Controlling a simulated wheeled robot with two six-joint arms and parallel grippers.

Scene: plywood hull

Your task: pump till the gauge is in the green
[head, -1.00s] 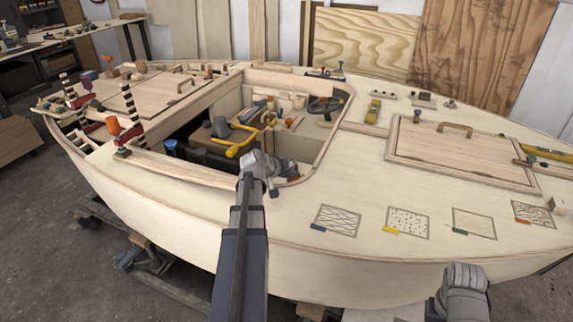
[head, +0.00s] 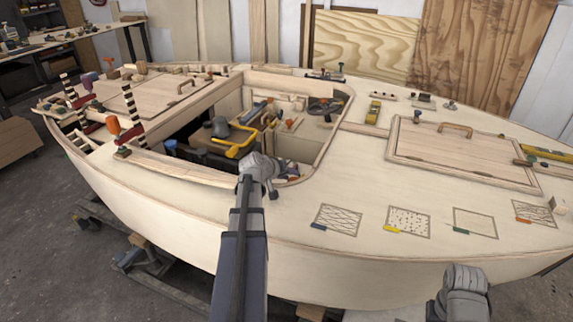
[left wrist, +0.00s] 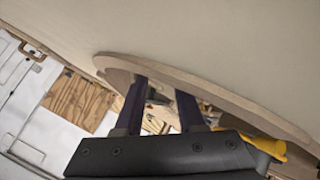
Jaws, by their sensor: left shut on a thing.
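My left gripper (head: 283,168) reaches over the near edge of the cockpit opening in the plywood hull (head: 300,222). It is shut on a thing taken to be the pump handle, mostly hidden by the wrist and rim. In the left wrist view its two dark fingers (left wrist: 162,100) pass behind the wooden rim (left wrist: 215,90). A yellow bent bar (head: 241,147) is just left of the gripper in the cockpit; yellow also shows in the left wrist view (left wrist: 268,148). I cannot make out a gauge or its reading. My right gripper (head: 462,295) is low at the right, its fingers unclear.
A dark round wheel-like part (head: 324,106) is at the cockpit's far right. A wooden hatch with a handle (head: 465,160) lies on the right deck. Several patterned squares (head: 408,222) line the near deck. Striped posts (head: 131,104) rise at the left.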

